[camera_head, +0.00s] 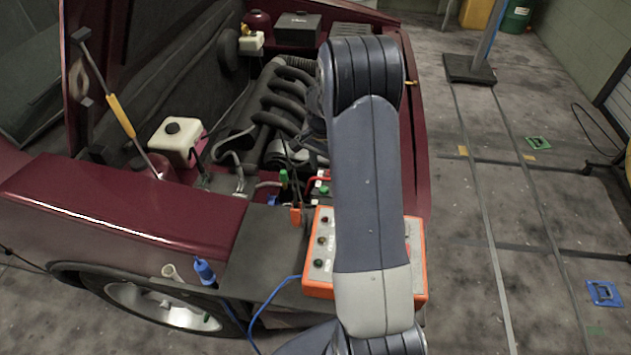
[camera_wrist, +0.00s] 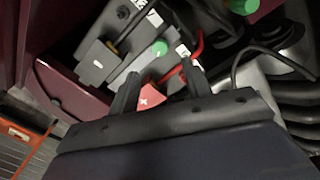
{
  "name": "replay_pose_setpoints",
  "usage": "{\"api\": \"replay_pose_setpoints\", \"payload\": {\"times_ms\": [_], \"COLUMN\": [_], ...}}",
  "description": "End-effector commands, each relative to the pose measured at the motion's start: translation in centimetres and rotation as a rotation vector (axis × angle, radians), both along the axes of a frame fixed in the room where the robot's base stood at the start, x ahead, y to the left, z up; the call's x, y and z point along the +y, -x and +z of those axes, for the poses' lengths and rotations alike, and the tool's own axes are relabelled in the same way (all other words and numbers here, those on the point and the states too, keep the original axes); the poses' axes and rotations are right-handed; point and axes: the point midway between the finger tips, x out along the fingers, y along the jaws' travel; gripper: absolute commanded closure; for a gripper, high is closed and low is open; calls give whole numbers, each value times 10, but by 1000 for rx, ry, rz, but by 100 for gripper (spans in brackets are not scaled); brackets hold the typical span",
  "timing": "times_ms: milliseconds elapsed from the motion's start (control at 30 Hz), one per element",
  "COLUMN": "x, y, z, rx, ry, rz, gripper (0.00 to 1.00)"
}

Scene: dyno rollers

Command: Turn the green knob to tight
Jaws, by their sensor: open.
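A round green knob (camera_wrist: 159,47) sits on a grey box in the wrist view, just beyond my fingertips, with a red cable close by. A second green cap (camera_wrist: 243,6) shows at the top edge of that view. In the head view a small green piece (camera_head: 324,190) shows beside my arm, and a green-topped part (camera_head: 283,174) stands to its left. I cannot tell for sure how these match. My gripper (camera_wrist: 161,73) is open. A red piece with a white mark (camera_wrist: 149,97) shows between its fingers, with no visible grip on it. My arm hides the gripper in the head view.
An orange-edged control box (camera_head: 318,285) with several small knobs lies on the dark fender mat (camera_head: 262,250). A blue cable (camera_head: 270,305) runs from it. A white reservoir (camera_head: 175,142), black hoses and the maroon car body (camera_head: 130,205) surround the bay.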

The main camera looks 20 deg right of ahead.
Motion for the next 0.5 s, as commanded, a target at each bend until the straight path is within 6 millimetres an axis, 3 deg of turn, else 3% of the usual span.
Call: {"api": "replay_pose_setpoints", "payload": {"times_ms": [300,500], "x": [-1,-1], "y": [3,3], "z": [-60,-78], "rx": [3,1], "ry": [-1,0], "rz": [0,0], "gripper": [54,54]}}
